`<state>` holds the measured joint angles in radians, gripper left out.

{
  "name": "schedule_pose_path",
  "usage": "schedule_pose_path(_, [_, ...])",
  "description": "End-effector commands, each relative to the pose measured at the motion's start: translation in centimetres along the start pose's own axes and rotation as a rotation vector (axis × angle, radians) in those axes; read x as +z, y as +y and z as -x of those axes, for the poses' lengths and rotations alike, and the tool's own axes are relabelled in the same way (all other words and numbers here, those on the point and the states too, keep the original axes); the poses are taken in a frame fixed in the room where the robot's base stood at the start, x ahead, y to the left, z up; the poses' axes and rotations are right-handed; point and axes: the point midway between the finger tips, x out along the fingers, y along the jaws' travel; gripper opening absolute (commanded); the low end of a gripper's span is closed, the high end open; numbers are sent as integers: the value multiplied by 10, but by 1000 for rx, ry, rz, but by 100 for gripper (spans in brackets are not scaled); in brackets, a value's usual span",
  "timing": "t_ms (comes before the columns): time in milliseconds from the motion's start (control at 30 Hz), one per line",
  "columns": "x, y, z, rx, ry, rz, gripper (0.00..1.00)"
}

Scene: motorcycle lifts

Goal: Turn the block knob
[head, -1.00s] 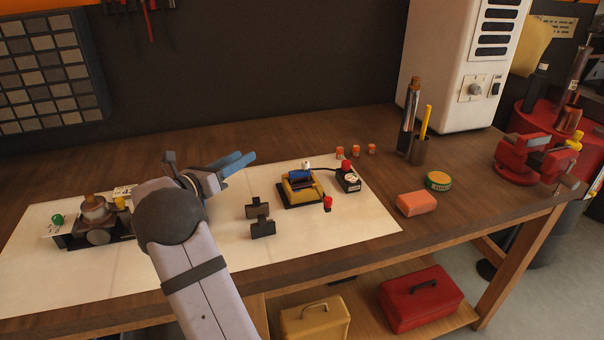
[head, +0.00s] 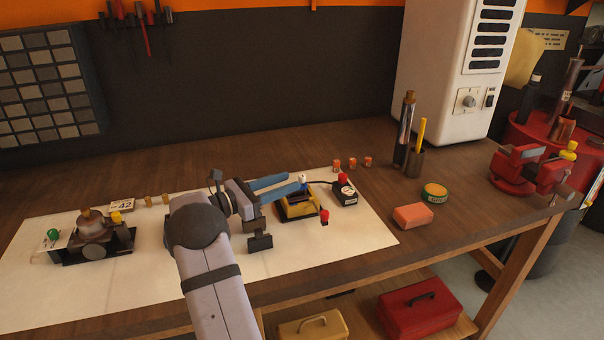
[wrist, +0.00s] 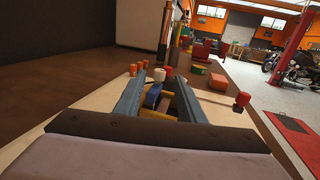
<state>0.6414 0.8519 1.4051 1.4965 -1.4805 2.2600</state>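The yellow block device (head: 299,207) sits on the white sheet, on a dark base. A white knob (head: 303,179) shows at its far side, and a red knob (head: 325,216) sticks out at its near right corner. I cannot tell which is the block knob. My gripper (head: 293,182) is open and empty, its two blue fingers reaching over the block from the left. In the wrist view, the block (wrist: 172,103) and white knob (wrist: 166,72) show between the fingers, and the red knob (wrist: 242,98) is right of them. The fingers hide part of the block.
A black box with a gauge and red button (head: 344,194) stands just right of the block. Black brackets (head: 260,243) lie near my gripper. Several small orange pieces (head: 352,162), an orange block (head: 413,216) and a round tin (head: 434,192) are farther right. The sheet's front right is clear.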

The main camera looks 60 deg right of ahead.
Motion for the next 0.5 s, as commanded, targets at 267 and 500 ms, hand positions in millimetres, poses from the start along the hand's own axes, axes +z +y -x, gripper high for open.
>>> schedule_pose_path(267, [2, 0, -43, -1, 0, 0, 36])
schedule_pose_path(500, [1, 0, -60, 0, 0, 0, 36])
